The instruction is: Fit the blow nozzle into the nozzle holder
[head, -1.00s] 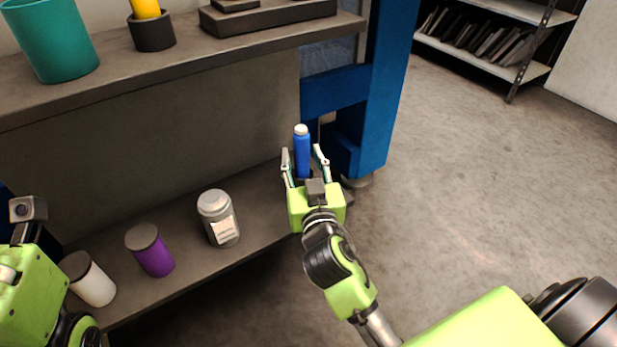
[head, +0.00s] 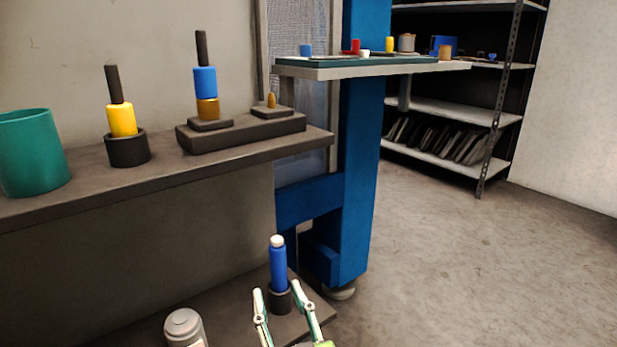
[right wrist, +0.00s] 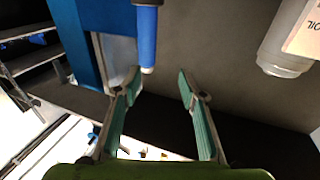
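A blue cylinder with a white tip, which looks like the blow nozzle (head: 278,264), stands upright in a dark round cup, apparently the nozzle holder (head: 280,301), on the lower shelf. In the right wrist view the blue nozzle (right wrist: 147,40) shows beyond the fingertips, nearer the left finger. My right gripper (head: 277,289) is open, its two fingers spread in front of the cup. The right wrist view shows a clear gap between its fingers (right wrist: 160,72), with nothing held. My left gripper is out of view.
A grey lidded jar (head: 184,327) stands left of the cup. The upper shelf (head: 80,190) bears a teal cup (head: 33,152), a yellow tool in a dark cup (head: 127,150) and a dark stepped block (head: 240,136). A blue post (head: 360,180) rises at right; open floor lies beyond.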

